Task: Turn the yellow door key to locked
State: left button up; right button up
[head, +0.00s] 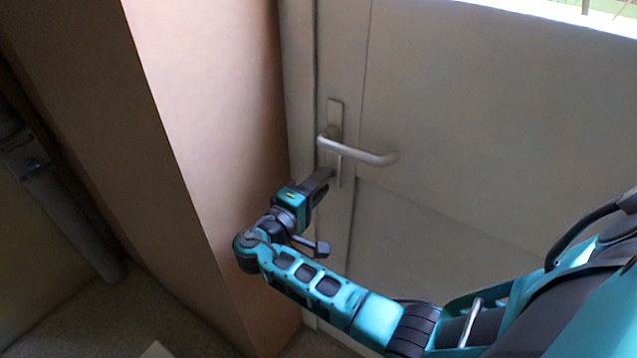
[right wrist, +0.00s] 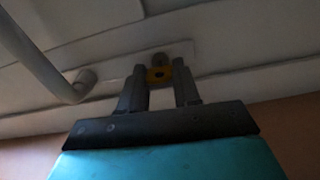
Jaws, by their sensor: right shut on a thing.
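The yellow key (right wrist: 159,75) shows in the right wrist view, between the fingertips of my right gripper (right wrist: 160,78), with a dark spot in its middle. Just beyond it is a grey round lock (right wrist: 160,60) on the door plate. My right gripper (head: 326,174) is shut on the key, at the lower part of the door plate (head: 335,112) in the head view. There the gripper hides the key. I cannot tell how far the key is turned. My left gripper is in neither view.
The silver lever handle (head: 365,154) sticks out from the door plate just above my right gripper and points right. The pale door (head: 470,120) fills the right side. A pinkish wall (head: 215,100) stands close on the left of my right wrist, with a pipe (head: 70,215) farther left.

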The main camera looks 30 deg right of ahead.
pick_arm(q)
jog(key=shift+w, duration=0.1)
pick_arm(e)
jog(key=shift+f+n, duration=0.1)
jog(key=shift+n, duration=0.4)
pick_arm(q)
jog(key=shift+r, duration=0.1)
pick_arm(e)
jog(key=o, duration=1.1)
jog(key=shift+c, duration=0.2)
